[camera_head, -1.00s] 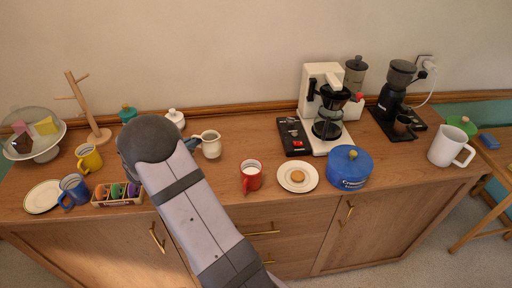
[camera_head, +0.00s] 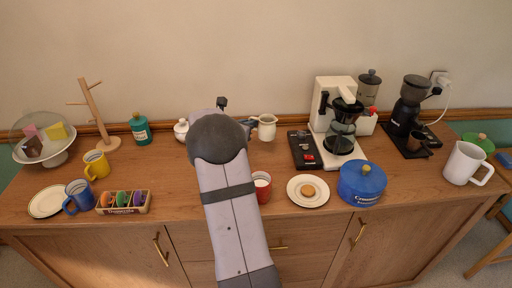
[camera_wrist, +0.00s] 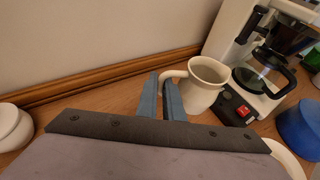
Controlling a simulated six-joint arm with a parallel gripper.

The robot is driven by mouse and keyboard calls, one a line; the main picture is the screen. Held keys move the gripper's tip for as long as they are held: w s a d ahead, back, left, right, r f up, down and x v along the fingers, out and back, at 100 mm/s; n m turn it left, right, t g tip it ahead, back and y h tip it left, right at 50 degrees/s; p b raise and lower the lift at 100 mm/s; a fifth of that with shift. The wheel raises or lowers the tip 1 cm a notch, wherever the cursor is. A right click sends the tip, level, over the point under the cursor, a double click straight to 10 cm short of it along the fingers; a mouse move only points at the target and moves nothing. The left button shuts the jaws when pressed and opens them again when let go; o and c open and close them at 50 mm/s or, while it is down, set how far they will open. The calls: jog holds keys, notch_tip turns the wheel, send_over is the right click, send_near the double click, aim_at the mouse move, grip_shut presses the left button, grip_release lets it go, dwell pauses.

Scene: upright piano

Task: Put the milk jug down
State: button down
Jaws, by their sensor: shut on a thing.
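The milk jug (camera_head: 267,128) is a small cream jug near the back of the wooden sideboard, left of the black scale with a red switch. It looks upright. My gripper (camera_head: 250,124) is shut on its handle, on the jug's left side; my own arm hides part of the gripper in the head view. In the wrist view the blue-grey fingers (camera_wrist: 165,98) are at the handle of the jug (camera_wrist: 205,80), close to its body. The jug's base is partly hidden, so I cannot tell whether it touches the wood.
The coffee maker (camera_head: 328,110) and scale (camera_head: 304,150) stand right of the jug. A red mug (camera_head: 262,188) and a plate with a biscuit (camera_head: 308,191) are in front. A white lidded pot (camera_head: 181,130) stands left. Bare wood lies around the jug.

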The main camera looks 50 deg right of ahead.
jog(key=shift+f+p, duration=0.45)
jog(key=shift+f, duration=3.55)
jog(key=shift+f, duration=0.15)
jog(key=c, duration=1.9)
grip_release()
jog(key=shift+r, duration=0.2)
jog(key=shift+a, duration=0.3)
jog(key=b+v, duration=0.2)
jog(key=v, duration=0.9)
jog(key=shift+a+r, duration=0.15)
jog(key=shift+a, duration=0.05)
